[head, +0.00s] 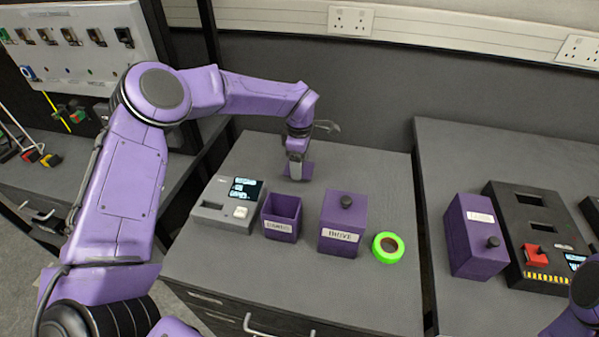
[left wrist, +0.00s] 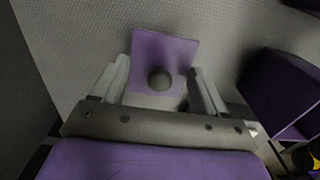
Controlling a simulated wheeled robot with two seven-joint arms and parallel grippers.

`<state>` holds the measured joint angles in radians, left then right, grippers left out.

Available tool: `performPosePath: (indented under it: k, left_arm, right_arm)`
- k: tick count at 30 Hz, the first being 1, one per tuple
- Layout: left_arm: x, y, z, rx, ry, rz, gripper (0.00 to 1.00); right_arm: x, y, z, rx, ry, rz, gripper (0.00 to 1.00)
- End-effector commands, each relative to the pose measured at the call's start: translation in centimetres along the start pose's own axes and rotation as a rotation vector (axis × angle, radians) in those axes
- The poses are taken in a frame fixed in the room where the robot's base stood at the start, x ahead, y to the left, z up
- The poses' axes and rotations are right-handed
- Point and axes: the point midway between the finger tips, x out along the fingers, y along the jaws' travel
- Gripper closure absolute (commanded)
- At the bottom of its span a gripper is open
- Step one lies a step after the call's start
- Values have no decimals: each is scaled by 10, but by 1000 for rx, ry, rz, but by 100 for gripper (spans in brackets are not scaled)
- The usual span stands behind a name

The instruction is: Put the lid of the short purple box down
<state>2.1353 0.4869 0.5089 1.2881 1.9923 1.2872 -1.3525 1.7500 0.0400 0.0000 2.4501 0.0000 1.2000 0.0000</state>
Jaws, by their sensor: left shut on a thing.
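The short purple box (head: 281,228) stands open on the grey bench, a white label on its front. Its lid (head: 307,172) is a flat purple square behind the box, at the back of the bench. The left wrist view shows the lid (left wrist: 165,50) face on, its dark round knob (left wrist: 160,79) between the fingers. My left gripper (head: 297,165) points down and is shut on the lid; the fingers (left wrist: 160,85) partly frame it. The lid is at or just above the bench top; I cannot tell whether it touches. My right gripper is out of view.
A grey device with a screen (head: 212,214) is left of the box. A lidded purple box (head: 343,220) and green tape roll (head: 388,248) are to its right. Another purple box (head: 475,255) and a black device (head: 527,210) stand on the right bench. The bench's back right is clear.

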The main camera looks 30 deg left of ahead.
Motion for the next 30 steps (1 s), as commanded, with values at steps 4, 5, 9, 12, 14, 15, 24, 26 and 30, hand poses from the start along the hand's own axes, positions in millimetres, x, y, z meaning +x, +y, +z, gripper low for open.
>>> performPosePath:
  k: [4,5,9,12,14,15,24,26,30]
  left_arm:
    - [26,-1,0,0,2,-3,56]
    - [30,-1,0,0,2,-3,56]
    - [39,0,0,0,0,1,56]
    - [39,0,0,0,0,1,56]
    - [39,0,0,0,0,1,56]
    - [40,0,0,0,0,0,56]
    - [43,0,0,-1,0,0,1]
    - [43,0,0,-1,0,0,1]
    - [39,0,0,0,0,1,1]
  right_arm:
    - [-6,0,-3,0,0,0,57]
    - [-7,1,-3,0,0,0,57]
    - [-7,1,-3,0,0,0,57]
    - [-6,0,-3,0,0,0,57]
    - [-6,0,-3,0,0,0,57]
    - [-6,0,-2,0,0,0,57]
    - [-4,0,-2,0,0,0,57]
    - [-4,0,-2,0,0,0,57]
    - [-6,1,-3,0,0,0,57]
